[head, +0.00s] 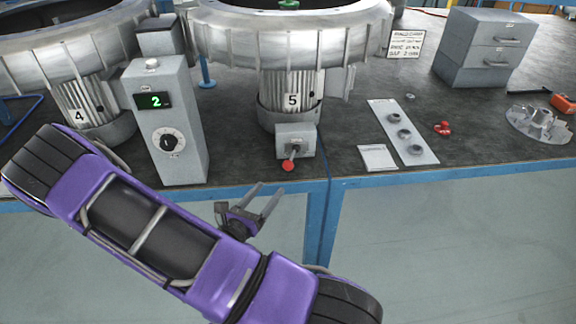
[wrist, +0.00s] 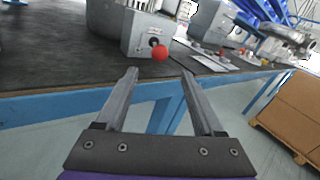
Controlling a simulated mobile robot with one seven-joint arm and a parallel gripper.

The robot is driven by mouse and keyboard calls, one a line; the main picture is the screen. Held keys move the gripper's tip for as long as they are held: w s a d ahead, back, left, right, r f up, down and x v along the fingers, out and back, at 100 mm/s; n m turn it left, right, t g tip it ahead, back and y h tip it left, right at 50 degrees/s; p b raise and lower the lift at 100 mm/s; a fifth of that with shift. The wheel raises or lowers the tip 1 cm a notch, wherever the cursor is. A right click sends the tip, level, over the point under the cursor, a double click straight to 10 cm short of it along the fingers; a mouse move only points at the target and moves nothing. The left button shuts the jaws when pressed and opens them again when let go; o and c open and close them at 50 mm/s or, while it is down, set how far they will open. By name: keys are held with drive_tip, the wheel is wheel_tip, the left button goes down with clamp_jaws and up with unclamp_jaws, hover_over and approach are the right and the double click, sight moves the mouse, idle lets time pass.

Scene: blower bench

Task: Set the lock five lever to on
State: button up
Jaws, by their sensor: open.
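The lock five lever, a short lever with a red ball knob (head: 288,166), is on the front of a small grey box (head: 295,138). The box stands at the foot of the blower marked 5 (head: 292,100). The lever points down toward the bench edge. Any on or off lettering is too small to read. In the wrist view the red knob (wrist: 160,53) shows ahead of the fingertips, with the grey box (wrist: 140,38) behind it. My gripper (head: 268,193) is open and empty, in front of the bench edge and below the knob, not touching it.
A grey control box (head: 165,130) with a green "2" display and a dial stands left of the lever. A white card (head: 377,157) and a plate with rings (head: 400,128) lie to the right. The blue bench edge (head: 400,178) runs below.

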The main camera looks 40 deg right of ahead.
sight(288, 166)
drive_tip(key=x, duration=1.1)
drive_tip(key=shift+w+d+b, duration=0.2)
drive_tip(key=shift+d+b, duration=0.15)
drive_tip(key=shift+b, duration=0.05)
drive_tip(key=shift+c, duration=0.3)
clamp_jaws()
idle(0.5)
